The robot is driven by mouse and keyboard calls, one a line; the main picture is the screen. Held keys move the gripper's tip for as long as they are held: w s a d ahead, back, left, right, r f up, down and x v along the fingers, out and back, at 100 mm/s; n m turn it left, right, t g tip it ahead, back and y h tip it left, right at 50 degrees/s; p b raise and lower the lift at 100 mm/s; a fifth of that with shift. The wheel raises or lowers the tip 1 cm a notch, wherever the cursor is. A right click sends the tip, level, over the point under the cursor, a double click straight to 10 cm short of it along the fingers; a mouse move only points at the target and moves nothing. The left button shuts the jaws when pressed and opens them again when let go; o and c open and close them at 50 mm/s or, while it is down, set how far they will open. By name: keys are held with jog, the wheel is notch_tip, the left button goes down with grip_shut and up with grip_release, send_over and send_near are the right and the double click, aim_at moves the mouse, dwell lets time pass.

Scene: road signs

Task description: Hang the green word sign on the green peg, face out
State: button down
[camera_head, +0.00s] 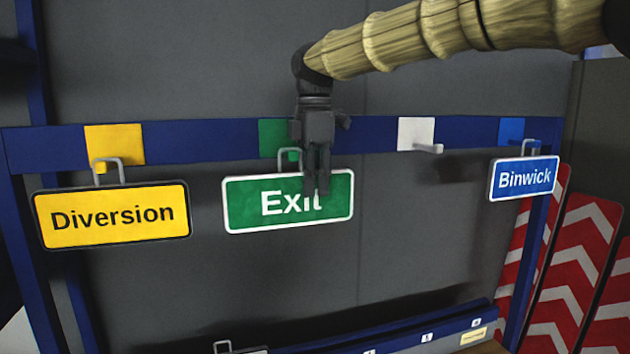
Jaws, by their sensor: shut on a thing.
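The green word sign (257,213) reads "Exit" in white and faces out toward the camera. It hangs level just below the green square (270,138) on the blue rail, with its metal loop up at the square's lower edge. The green peg is hidden by the loop and my gripper, so I cannot tell whether the loop is over it. My gripper (318,186) points down and is shut on the sign's upper right part, covering part of the word.
A yellow "Diversion" sign (112,215) hangs at the left and a blue "Binwick" sign (524,178) at the right. A white peg (428,148) is bare. A lower blue rack (400,332) runs below. Red-and-white chevron boards (570,265) stand at the right.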

jog(key=c, duration=1.4)
grip_release()
jog(key=shift+o, duration=0.2)
notch_tip(320, 180, up, 12)
jog(key=shift+d, duration=0.1)
